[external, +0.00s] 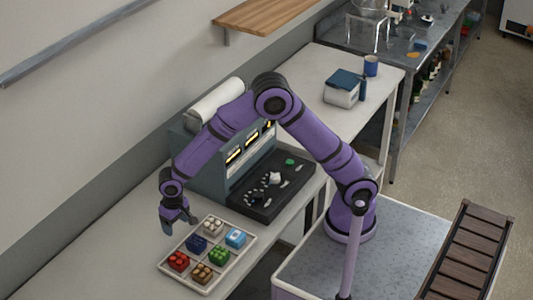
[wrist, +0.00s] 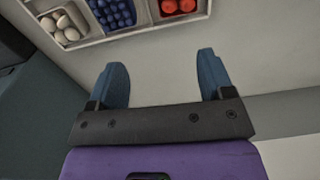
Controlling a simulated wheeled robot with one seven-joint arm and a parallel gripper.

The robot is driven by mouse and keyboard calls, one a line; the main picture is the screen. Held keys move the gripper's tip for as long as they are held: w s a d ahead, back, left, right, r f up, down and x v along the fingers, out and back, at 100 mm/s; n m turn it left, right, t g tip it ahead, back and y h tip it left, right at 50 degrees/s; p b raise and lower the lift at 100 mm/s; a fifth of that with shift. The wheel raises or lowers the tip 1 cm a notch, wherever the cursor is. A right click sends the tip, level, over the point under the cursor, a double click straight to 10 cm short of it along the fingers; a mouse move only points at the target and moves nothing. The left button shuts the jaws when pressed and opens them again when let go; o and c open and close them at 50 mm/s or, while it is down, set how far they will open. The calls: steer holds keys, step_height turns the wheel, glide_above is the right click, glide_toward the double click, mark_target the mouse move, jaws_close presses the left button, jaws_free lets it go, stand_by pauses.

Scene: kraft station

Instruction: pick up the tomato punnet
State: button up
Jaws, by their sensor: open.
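The tomato punnet (external: 179,261), filled with round red tomatoes, sits in the near left corner compartment of a pale divided tray (external: 187,289). In the wrist view the tomato punnet (wrist: 178,7) shows only in part, cut off by the top edge. My gripper (external: 178,222) is open and empty above the counter by the tray's far left side. In the wrist view the two blue fingers of my gripper (wrist: 163,62) stand apart, with bare counter between them and the punnet beyond their tips.
The tray also holds blueberry (external: 197,243), white (external: 213,225), light blue (external: 235,238), green (external: 218,255) and brown (external: 202,273) punnets. A grey machine (external: 236,163) with a black panel stands behind the tray. The counter to the left is clear (external: 110,262).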

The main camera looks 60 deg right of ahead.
glide_above(178, 257)
steer(key=f, duration=0.5)
steer(key=shift+w+a, duration=0.2)
step_height(178, 257, down, 5)
steer(key=shift+f, duration=0.1)
steer(key=shift+s+d+f, duration=0.1)
steer(key=shift+s+f, duration=0.05)
steer(key=shift+f, duration=1.15)
steer(key=shift+s+d+f, duration=0.1)
steer(key=shift+f, duration=1.2)
steer(key=c, duration=0.7)
